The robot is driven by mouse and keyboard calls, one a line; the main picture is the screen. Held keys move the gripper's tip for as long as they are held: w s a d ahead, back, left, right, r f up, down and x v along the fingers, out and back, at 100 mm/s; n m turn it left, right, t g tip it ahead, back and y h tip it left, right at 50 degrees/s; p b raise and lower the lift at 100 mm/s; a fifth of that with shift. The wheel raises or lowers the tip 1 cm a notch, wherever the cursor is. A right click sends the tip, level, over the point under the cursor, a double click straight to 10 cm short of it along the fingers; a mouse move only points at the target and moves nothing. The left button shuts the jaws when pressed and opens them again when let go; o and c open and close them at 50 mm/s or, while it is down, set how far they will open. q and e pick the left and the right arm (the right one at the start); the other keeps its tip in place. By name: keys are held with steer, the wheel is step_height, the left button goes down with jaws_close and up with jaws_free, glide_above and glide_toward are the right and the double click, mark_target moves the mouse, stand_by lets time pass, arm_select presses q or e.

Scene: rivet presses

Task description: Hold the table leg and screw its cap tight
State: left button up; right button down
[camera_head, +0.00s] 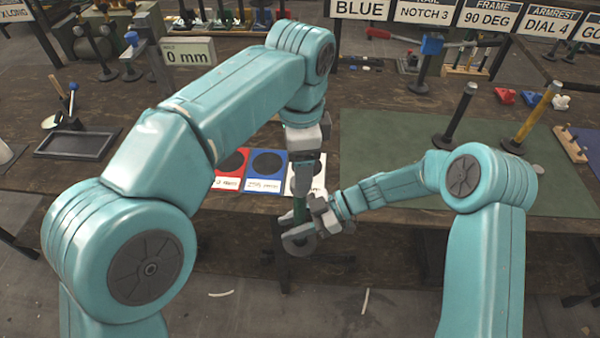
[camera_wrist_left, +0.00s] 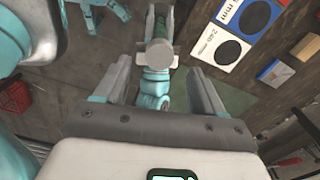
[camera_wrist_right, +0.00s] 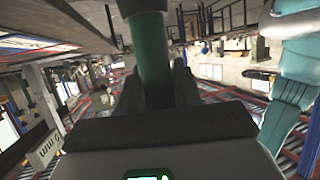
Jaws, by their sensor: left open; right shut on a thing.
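The table leg is a green rod. It shows in the head view (camera_head: 299,207) and stands across the right wrist view (camera_wrist_right: 154,62), with a dark, wider piece (camera_wrist_right: 140,7) at its upper end. My right gripper (camera_head: 316,213) is shut on it in front of the bench. My left gripper (camera_head: 304,165) is above the leg, pointing down. In the left wrist view its jaws (camera_wrist_left: 160,78) are open, and a round grey end piece (camera_wrist_left: 160,52), apparently the cap, shows beyond and between them. I cannot tell whether the jaws touch it or how tight it is.
Red (camera_head: 229,170), blue (camera_head: 265,172) and white pads lie at the bench's front edge, behind my grippers. A green mat (camera_head: 400,140) covers the right, with a dark post (camera_head: 458,116) and a yellow one (camera_head: 536,112) standing there. A black tray (camera_head: 78,142) lies left.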

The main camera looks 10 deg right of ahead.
arm_select(q)
steer(key=shift+r, duration=1.4)
